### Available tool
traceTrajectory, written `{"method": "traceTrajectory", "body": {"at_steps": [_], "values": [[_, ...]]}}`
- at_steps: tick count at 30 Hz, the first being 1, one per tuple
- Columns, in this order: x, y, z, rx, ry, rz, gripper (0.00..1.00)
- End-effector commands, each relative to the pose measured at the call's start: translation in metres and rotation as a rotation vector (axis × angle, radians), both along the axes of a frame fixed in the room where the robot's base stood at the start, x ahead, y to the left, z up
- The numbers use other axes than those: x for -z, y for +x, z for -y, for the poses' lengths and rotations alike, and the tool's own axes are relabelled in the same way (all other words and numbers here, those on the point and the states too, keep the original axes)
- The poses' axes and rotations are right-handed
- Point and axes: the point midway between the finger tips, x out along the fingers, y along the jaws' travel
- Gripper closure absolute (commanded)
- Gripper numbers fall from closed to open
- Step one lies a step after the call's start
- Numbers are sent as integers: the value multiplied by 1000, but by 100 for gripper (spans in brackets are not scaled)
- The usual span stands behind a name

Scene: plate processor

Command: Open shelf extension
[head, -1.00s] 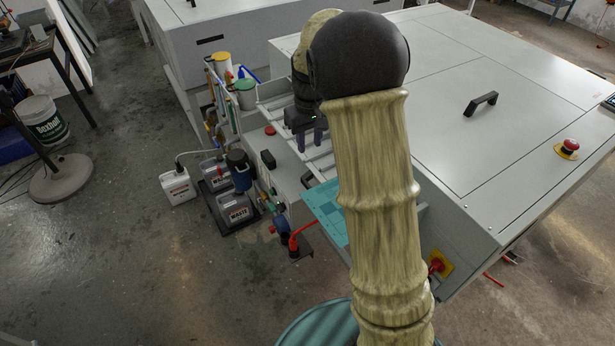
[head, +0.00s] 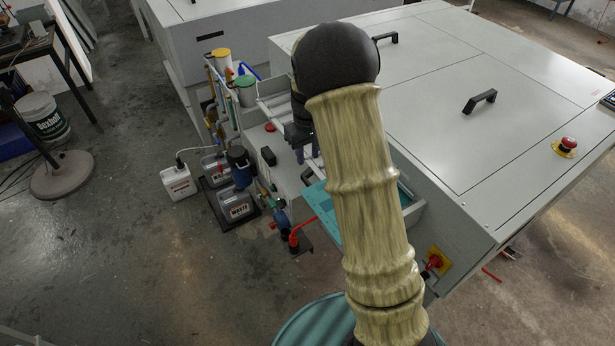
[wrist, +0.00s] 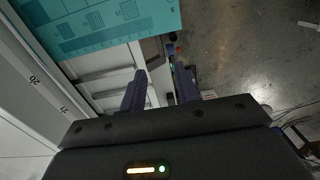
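The pale slatted shelf (head: 279,103) sticks out from the front of the grey machine (head: 440,110), partly hidden behind my arm. In the wrist view its white slats (wrist: 112,85) lie under and left of my fingers. A teal plate (head: 322,208) lies at the near end of the shelf; it also fills the top left of the wrist view (wrist: 100,22). My gripper (head: 304,152) is over the shelf's outer side. In the wrist view its two dark fingers (wrist: 161,84) stand apart, around part of the shelf's outer edge. Whether they touch it is unclear.
Waste canisters (head: 236,207) and a white jug (head: 178,182) stand on the floor left of the machine. Pipes and a red hose (head: 303,230) run below the shelf.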

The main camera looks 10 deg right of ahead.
Motion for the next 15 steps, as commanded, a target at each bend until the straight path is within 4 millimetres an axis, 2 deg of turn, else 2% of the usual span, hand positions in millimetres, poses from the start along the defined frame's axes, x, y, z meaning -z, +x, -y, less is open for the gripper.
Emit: {"method": "traceTrajectory", "body": {"at_steps": [15], "values": [[89,-1,0,0,-1,-3,68]]}}
